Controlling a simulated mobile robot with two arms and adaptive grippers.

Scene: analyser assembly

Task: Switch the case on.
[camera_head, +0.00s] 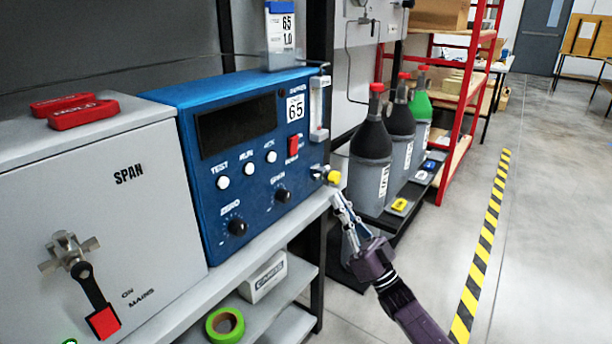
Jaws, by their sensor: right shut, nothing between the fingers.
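A grey case (150,190) marked SPAN stands at the left. On its front is a metal hub with a black lever (90,288) that hangs down and slightly right, ending in a red tip, beside the words ON and MAINS. To its right stands the blue analyser (205,195) with a dark display, a red switch (293,145), several white buttons and two black knobs. My right gripper (340,197) is shut and empty just below a yellow knob (333,177) at the analyser's right edge; I cannot tell if they touch. My left gripper is not in view.
Two red tags (82,112) lie on the grey case. A green tape roll (225,325) and a white box (265,276) sit on the lower shelf. Gas bottles (371,160) stand behind my right gripper. The floor at the right is open past a striped line.

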